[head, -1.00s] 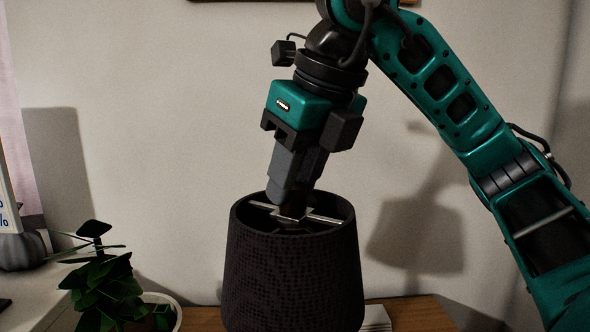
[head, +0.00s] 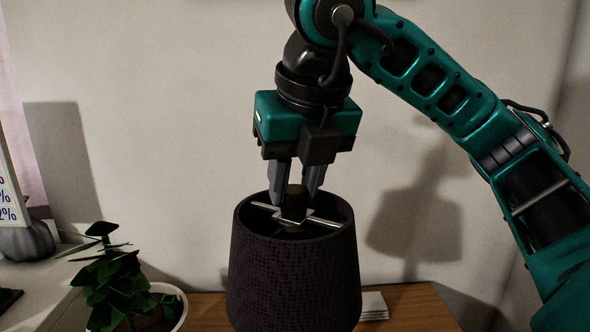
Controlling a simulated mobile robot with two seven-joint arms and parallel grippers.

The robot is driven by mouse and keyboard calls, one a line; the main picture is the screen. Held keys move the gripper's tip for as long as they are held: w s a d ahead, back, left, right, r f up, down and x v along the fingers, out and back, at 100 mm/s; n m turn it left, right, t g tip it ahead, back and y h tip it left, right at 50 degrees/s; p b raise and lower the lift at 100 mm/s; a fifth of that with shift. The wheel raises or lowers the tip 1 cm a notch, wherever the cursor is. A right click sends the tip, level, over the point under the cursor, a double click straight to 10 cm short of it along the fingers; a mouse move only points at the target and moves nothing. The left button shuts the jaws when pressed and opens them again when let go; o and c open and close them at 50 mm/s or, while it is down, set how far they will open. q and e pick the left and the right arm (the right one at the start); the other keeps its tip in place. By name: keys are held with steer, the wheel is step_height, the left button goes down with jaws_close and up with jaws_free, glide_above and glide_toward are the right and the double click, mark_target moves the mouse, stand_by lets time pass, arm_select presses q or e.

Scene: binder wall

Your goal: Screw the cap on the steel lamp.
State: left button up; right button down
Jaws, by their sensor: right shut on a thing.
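The lamp has a dark, textured shade (head: 293,275), open at the top, with a steel cross frame (head: 325,222) inside its rim. The small dark cap (head: 294,205) is upright at the middle of this frame. My right gripper (head: 296,192) points down over the shade opening and is shut on the cap, one finger on each side. The cap's lower end and the lamp's stem are mostly hidden by the frame and shade, so I cannot tell how far down it sits. My left gripper is not in view.
A potted plant (head: 113,285) stands left of the lamp. A dark ribbed pumpkin-like object (head: 28,241) and a printed card (head: 10,190) are at the far left. A small pale stack (head: 373,306) lies right of the shade on the wooden top (head: 415,305). The wall behind is bare.

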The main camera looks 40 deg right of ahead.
steer(key=c, duration=0.7)
jaws_free()
steer(key=shift+r, duration=0.1)
steer(key=v, duration=1.2)
steer(key=shift+s+r, duration=0.2)
steer(key=shift+r, duration=0.1)
